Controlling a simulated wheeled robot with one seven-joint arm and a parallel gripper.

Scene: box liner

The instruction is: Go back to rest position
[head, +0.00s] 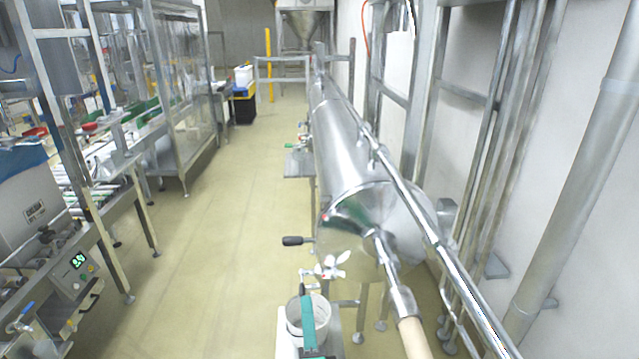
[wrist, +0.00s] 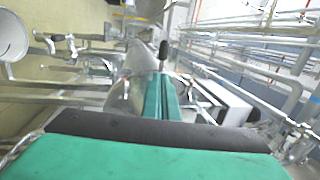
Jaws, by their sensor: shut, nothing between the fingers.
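My gripper (wrist: 163,95) shows in the wrist view as teal fingers pressed together, with a dark band and a wide teal part below them. Nothing shows between the fingers. In the head view, teal parts of my gripper (head: 308,322) are at the bottom centre, in front of a white bucket (head: 294,312) and partly covering it. The gap between gripper and bucket cannot be judged. A white round container also shows at the left edge of the wrist view (wrist: 12,36).
A large steel cylinder (head: 345,150) with pipes runs along the right wall. Conveyor machinery (head: 95,165) stands on the left. The aisle floor (head: 215,225) between is clear. A yellow post (head: 268,65) stands far back.

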